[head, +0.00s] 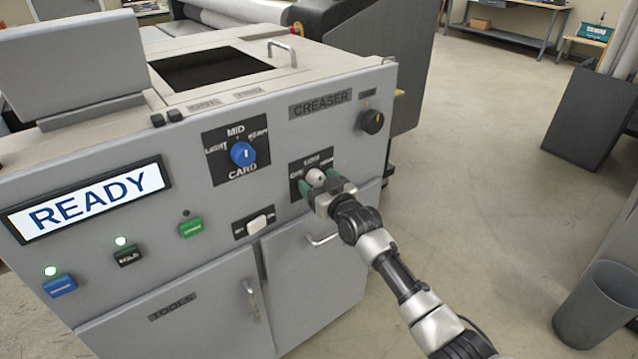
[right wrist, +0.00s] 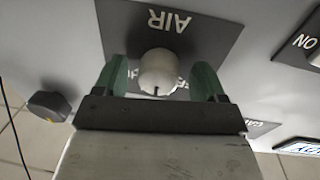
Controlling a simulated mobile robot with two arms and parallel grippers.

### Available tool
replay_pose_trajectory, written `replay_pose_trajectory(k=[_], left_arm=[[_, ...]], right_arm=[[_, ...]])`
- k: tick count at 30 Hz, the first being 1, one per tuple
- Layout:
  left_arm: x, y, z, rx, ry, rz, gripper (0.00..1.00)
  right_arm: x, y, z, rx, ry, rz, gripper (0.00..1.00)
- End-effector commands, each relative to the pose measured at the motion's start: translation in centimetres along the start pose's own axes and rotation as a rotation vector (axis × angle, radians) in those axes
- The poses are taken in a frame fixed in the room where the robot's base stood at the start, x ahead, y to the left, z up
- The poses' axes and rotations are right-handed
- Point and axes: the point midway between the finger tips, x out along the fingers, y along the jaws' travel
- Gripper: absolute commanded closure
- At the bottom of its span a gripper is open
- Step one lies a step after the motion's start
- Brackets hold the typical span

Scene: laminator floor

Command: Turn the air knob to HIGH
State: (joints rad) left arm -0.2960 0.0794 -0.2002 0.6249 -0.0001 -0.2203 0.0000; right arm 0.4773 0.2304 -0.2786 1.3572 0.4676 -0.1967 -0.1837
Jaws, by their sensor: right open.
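The air knob (right wrist: 158,72) is a pale round knob on a dark plate marked AIR (right wrist: 205,30), upside down in the right wrist view. In the head view the knob (head: 315,177) sits on the lower right of the creaser's front panel. My right gripper (right wrist: 160,82) is open, with one green finger on each side of the knob and a visible gap to each. In the head view the right gripper (head: 322,190) covers part of the plate. The plate's setting words are partly hidden. My left gripper is not in view.
A blue CARD knob (head: 243,153) and a black knob (head: 372,121) are on the same panel. A white switch (head: 257,224) and a door handle (head: 322,239) are close to my right gripper. The display (head: 88,200) reads READY. Open floor lies to the right, with a grey bin (head: 597,305).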

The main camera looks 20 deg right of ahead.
Motion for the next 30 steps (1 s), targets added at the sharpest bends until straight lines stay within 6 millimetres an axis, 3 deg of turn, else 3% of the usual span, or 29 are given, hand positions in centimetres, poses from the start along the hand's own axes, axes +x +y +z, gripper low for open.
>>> replay_pose_trajectory(k=[6,16,30], left_arm=[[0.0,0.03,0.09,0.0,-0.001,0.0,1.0],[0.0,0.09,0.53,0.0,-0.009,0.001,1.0],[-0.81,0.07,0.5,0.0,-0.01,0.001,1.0]], right_arm=[[0.02,-0.02,0.02,0.0,0.0,0.0,0.29],[0.0,0.0,0.03,0.0,0.0,0.0,0.78],[-0.01,-0.02,-0.16,0.126,-0.013,0.0,0.78]])
